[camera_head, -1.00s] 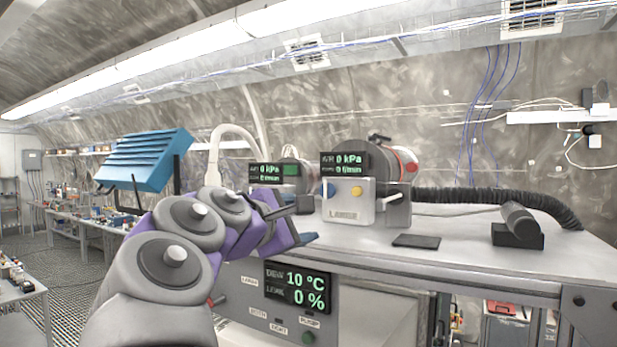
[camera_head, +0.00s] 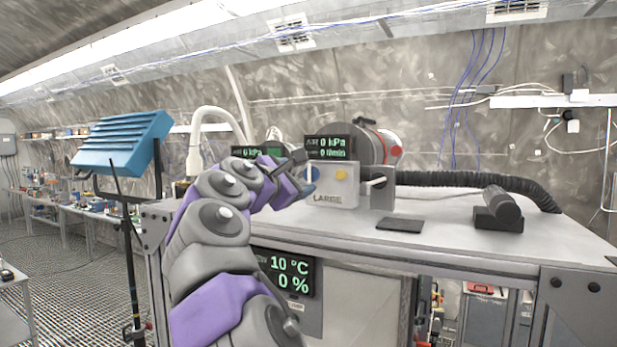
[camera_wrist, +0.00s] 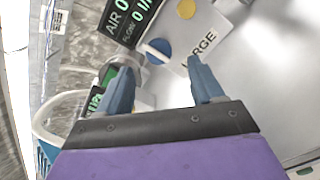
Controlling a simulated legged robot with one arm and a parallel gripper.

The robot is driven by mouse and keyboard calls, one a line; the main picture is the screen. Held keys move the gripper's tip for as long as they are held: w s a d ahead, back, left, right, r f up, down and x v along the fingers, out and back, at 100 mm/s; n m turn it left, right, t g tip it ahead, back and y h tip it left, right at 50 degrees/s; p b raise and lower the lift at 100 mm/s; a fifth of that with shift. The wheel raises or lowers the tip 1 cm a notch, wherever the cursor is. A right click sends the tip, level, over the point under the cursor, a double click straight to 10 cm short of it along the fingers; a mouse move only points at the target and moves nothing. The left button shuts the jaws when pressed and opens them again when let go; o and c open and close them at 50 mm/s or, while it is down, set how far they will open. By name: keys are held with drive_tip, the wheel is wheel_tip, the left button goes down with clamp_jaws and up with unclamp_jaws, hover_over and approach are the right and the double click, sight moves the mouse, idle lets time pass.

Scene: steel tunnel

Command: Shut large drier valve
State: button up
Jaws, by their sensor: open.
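The large drier's control box (camera_head: 345,190) is pale, stands on the bench, and carries the label LARGE. Its front has a round blue knob (camera_head: 309,174) with a white bar and a yellow button (camera_head: 341,174). My gripper (camera_head: 307,188) is by the left edge of the box, partly hidden by my arm. In the wrist view my gripper (camera_wrist: 160,66) is open and empty, its two blue fingers pointing toward the blue knob (camera_wrist: 157,50). The knob lies beyond the fingertips and between them; contact cannot be told.
A display (camera_head: 329,147) reads 0 kPa above the box. A black corrugated hose (camera_head: 480,181), a grey cylinder on a black base (camera_head: 498,212) and a flat dark pad (camera_head: 400,225) lie to the right. A blue louvred unit (camera_head: 122,142) stands at the left.

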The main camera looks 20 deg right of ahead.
sight(310, 173)
drive_tip(key=shift+w+d, duration=0.45)
drive_tip(key=shift+w, duration=0.25)
drive_tip(key=shift+w+d, duration=0.5)
drive_tip(key=shift+p+x, duration=0.3)
drive_tip(key=shift+x, duration=0.55)
drive_tip(key=shift+w+d, duration=0.2)
drive_tip(key=shift+d, duration=0.6)
drive_tip(key=shift+a, duration=0.4)
drive_tip(key=shift+c, duration=1)
drive_tip(key=shift+s+r, duration=0.1)
drive_tip(key=c, duration=0.9)
drive_tip(key=shift+o, duration=0.2)
drive_tip(key=shift+r+p, duration=0.1)
drive_tip(key=shift+p, duration=0.2)
